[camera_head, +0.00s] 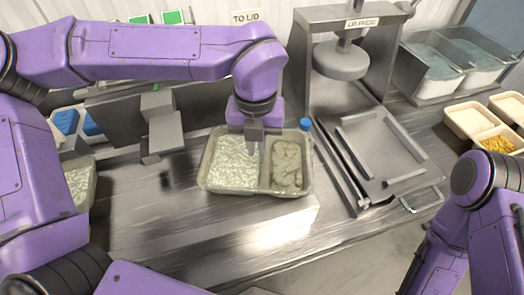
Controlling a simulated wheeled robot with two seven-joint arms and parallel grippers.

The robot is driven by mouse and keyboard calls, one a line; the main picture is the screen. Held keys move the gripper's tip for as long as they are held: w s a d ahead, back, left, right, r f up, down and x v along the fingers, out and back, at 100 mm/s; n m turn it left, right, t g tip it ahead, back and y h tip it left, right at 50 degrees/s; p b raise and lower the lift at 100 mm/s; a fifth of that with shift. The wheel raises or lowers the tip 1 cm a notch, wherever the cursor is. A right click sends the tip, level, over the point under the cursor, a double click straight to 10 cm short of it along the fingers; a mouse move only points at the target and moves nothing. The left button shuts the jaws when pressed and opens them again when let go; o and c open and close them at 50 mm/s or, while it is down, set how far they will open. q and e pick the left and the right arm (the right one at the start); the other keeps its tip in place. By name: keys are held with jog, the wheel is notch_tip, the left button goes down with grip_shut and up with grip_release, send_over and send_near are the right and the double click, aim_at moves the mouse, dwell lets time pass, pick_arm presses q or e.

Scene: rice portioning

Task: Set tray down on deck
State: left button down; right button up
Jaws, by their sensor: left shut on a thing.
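A pale two-compartment tray (204,183) is in the middle of the head view. Its left compartment holds white rice and its right one a grey-brown food. My left gripper (255,148) points down over the tray's middle and is shut on the tray, apparently at the divider; its fingertips are partly hidden. The tray looks level, over or on the steel deck (170,215); I cannot tell whether its underside touches. My right arm shows at the lower right, but its gripper is out of view.
A lid press (341,60) stands behind right, with a railed metal plate (390,150) before it. A blue-capped object (305,124) is close to the tray's back right corner. Steel bins (430,75) and food trays (468,120) are farther right. A grey stepped block (163,125) stands left.

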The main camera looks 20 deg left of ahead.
pick_arm(q)
jog(key=shift+r+p, duration=2.05)
jog(key=shift+r, duration=0.25)
jog(key=shift+r+p, duration=1.35)
jog(key=shift+r, duration=0.1)
jog(key=shift+r, duration=0.1)
